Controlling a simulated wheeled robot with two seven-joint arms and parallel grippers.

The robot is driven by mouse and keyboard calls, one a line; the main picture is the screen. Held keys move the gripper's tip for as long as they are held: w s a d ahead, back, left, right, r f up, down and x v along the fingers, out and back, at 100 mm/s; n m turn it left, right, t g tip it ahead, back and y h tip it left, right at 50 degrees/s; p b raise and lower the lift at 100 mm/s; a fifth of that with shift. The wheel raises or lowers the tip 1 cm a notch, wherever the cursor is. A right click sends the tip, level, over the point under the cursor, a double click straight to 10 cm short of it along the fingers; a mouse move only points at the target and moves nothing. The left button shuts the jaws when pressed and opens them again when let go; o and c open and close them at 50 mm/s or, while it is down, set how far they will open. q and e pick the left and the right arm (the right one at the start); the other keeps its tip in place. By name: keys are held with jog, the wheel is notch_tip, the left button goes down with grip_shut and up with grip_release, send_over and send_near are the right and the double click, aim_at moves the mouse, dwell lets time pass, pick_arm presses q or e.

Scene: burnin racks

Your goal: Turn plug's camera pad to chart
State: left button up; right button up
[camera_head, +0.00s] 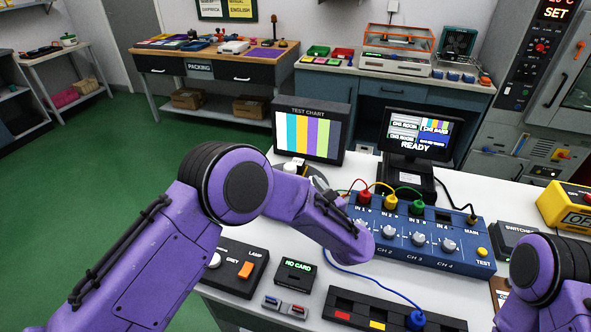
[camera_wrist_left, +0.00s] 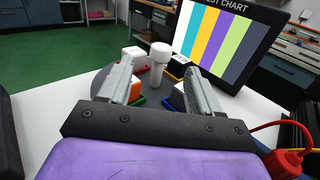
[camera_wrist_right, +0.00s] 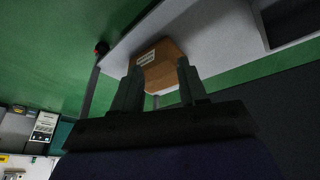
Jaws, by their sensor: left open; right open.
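The test chart (camera_head: 314,133) is a dark screen with coloured stripes; it also shows in the left wrist view (camera_wrist_left: 227,45). Before it is a dark round turntable (camera_wrist_left: 92,86), mostly hidden by my left arm in the head view. A white upright knob (camera_wrist_left: 159,58) rises from it, with white blocks around it and red, green, yellow and blue edges near the fingers. My left gripper (camera_wrist_left: 162,82) is open, its fingers on either side of the knob's line of sight; contact cannot be told. The blue plug (camera_head: 416,319) lies on the front strip. My right gripper (camera_wrist_right: 158,78) is open and empty.
The blue switch panel (camera_head: 420,235) holds red, yellow and green plugs. A READY monitor (camera_head: 417,140) stands behind it. The right wrist view shows a cardboard box (camera_wrist_right: 160,68) on a shelf.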

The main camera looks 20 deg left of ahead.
aim_at(290, 166)
pick_arm(q)
jog(key=shift+f+b, duration=0.3)
jog(key=shift+f, duration=0.2)
jog(key=shift+w+a, duration=0.1)
jog(key=shift+w, duration=0.1)
jog(key=p+x, duration=0.3)
jog(key=x, duration=0.7)
jog(key=shift+w, duration=0.25)
jog(key=shift+a, duration=0.1)
grip_shut()
pick_arm(e)
jog(key=shift+w+r, duration=0.25)
jog(key=shift+r, duration=0.65)
